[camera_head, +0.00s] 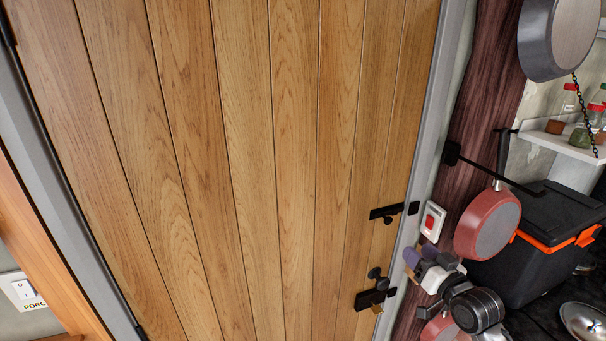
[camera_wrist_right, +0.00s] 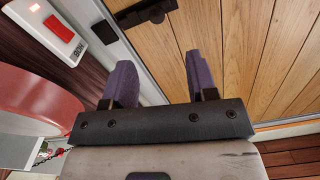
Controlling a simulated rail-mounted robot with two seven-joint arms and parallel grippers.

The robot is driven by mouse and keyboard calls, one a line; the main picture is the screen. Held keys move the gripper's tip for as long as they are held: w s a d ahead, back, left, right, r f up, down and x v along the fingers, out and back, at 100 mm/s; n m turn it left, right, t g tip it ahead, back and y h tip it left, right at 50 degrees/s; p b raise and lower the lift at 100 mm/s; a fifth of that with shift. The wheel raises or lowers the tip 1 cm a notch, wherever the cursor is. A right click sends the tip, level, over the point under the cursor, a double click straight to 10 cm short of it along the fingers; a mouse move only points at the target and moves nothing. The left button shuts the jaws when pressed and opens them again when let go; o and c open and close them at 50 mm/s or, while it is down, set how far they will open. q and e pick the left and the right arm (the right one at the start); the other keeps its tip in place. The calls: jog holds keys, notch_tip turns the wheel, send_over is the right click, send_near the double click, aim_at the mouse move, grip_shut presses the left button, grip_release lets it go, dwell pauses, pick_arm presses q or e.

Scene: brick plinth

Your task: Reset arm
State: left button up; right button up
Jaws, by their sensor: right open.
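My right gripper (camera_head: 414,264) is at the lower right of the head view, in front of the door frame's right side. It is beside the door's black knob and below the red switch. In the right wrist view, my right gripper (camera_wrist_right: 162,80) shows two purple fingers spread apart with nothing between them. The wooden plank door (camera_wrist_right: 240,45) lies beyond the fingertips. My left gripper is in neither view.
The door (camera_head: 240,150) is shut, with a black bolt (camera_head: 388,212) and knob (camera_head: 375,273). A red switch (camera_head: 433,221) sits right of the frame. A red pan (camera_head: 487,225) hangs close to my right arm, with a black box (camera_head: 540,235) behind.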

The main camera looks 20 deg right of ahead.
jog(key=shift+f, duration=0.1)
jog(key=s+a+f+n+g+p, duration=0.1)
jog(key=s+a+f+g+p, duration=0.2)
jog(key=s+a, duration=0.4)
jog(key=s+a+f+n+g+p, duration=0.1)
jog(key=s+a+f+g+p, duration=0.2)
jog(key=s, duration=1.5)
jog(key=s+a+f+n+g+h+p, duration=0.1)
jog(key=s+a+f+g+p, duration=0.2)
jog(key=s+a+f+g, duration=0.5)
jog(key=s+a+f, duration=0.3)
jog(key=s, duration=0.1)
jog(key=shift+s+n+p, duration=0.3)
jog(key=shift+p, duration=0.1)
